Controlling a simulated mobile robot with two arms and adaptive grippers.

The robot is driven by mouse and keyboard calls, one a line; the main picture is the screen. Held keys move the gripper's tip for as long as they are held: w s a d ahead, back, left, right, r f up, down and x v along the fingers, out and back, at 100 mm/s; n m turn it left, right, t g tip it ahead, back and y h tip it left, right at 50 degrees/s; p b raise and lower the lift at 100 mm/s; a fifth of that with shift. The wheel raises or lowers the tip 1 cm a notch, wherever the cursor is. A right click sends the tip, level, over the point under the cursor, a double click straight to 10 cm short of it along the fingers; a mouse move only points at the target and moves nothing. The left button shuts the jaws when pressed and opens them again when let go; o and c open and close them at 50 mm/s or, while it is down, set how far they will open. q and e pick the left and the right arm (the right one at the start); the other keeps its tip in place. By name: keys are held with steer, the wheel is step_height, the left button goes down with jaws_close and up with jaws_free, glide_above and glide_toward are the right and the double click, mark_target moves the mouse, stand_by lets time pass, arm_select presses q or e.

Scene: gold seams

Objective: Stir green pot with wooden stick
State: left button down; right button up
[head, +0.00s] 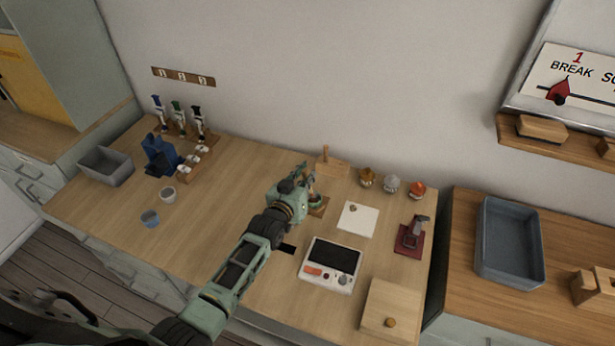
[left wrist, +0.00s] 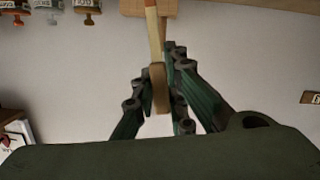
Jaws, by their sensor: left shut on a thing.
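My left gripper (head: 309,181) reaches over the middle of the counter and is shut on the wooden stick. In the left wrist view the stick (left wrist: 158,85) is held between the fingers (left wrist: 158,90). My right gripper is not in view.
A white card (head: 357,219), a white device (head: 331,266) and a red stand (head: 410,238) are nearby.

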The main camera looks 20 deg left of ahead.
arm_select(q)
steer(key=shift+s+a+r+p, duration=0.1)
steer(key=shift+r+p, duration=0.4)
steer(key=shift+r, duration=0.25)
step_height(320, 180, up, 5)
steer(key=p, duration=0.4)
steer(key=shift+p, duration=0.35)
